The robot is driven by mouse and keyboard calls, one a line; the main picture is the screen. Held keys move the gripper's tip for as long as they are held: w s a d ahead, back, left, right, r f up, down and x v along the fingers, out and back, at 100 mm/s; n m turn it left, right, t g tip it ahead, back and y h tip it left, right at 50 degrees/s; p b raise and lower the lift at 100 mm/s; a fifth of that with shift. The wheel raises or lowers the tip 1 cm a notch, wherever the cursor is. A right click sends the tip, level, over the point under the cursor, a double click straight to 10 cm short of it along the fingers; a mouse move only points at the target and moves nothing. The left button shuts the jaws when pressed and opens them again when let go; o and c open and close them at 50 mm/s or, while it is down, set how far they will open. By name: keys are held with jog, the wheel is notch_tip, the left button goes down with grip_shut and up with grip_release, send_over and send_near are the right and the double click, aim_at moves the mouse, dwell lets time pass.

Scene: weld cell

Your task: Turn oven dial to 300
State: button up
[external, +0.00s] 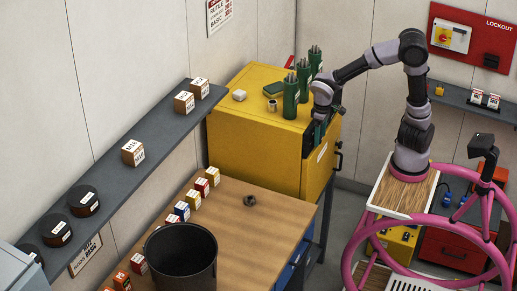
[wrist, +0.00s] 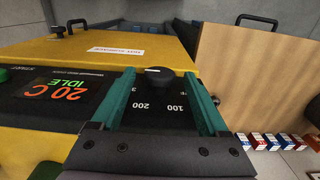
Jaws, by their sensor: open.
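The oven display (wrist: 45,90) reads 20 C and IDLE. My gripper (wrist: 160,84) is open, with one green finger on each side of the dial; I cannot tell whether they touch it. In the external view my gripper (external: 320,125) is at the oven's front panel, and the dial is hidden.
Green canisters (external: 291,95) stand on the oven top close to my arm. A wooden table (external: 245,230) in front of the oven holds small boxes (external: 202,187) and a black bin (external: 180,262). A dark shelf (external: 110,170) runs along the left wall.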

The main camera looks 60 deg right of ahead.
jog(key=shift+f, duration=0.2)
grip_shut()
jog(key=shift+a+h, duration=0.1)
jog(key=shift+h, duration=0.4)
grip_release()
jog(key=shift+r, duration=0.1)
notch_tip(320, 180, up, 11)
jog(key=a, duration=0.1)
jog(key=shift+f, duration=0.2)
